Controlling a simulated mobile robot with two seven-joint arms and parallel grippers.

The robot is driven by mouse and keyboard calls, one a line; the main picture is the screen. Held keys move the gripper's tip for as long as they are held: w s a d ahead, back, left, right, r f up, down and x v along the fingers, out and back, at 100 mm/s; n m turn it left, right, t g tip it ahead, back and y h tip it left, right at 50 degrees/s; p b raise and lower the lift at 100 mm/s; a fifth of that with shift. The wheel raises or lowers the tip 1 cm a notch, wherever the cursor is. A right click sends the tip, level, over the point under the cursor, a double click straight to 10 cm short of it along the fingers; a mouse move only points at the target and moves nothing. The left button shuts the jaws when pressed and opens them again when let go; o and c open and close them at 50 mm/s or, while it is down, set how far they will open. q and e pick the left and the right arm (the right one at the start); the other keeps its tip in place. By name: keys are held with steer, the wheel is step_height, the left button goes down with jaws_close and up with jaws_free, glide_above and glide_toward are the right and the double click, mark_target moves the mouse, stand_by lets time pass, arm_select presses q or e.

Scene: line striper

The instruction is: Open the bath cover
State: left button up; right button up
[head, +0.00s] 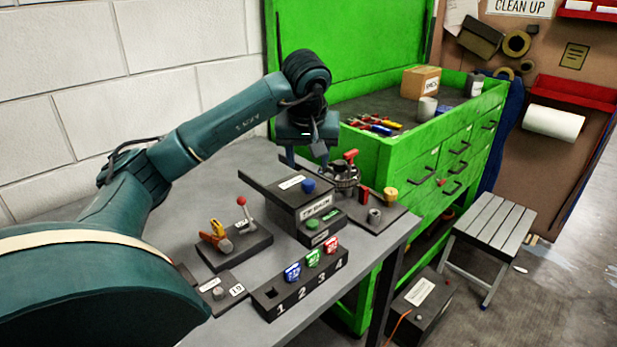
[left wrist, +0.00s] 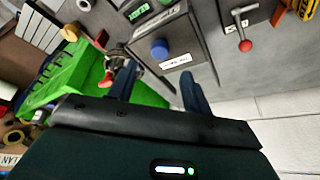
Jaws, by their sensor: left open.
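A dark box (head: 318,214) on the grey bench carries a flat dark cover (head: 262,180) with a white label and a round blue knob (head: 308,185). The cover lies flat on the box and juts out past it to the left. My left gripper (head: 305,150) points down above and behind the cover, empty. In the left wrist view its open fingers (left wrist: 158,72) stand apart, with the blue knob (left wrist: 159,49) beyond the tips and between them in the picture. The cover (left wrist: 176,36) shows there too. My right gripper is in neither view.
A red-knobbed lever unit (head: 238,237) stands left of the box. A numbered rack (head: 300,294) with coloured tags stands in front. A round wire holder (head: 343,178) with a red-handled part stands close behind, right of my fingers. A green tool chest (head: 390,160) is beyond.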

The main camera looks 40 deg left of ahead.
mark_target(308, 181)
arm_select(q)
steer(key=x, duration=0.7)
steer(key=shift+w+f, duration=0.1)
steer(key=shift+f, duration=0.15)
steer(key=shift+c, duration=0.3)
jaws_close()
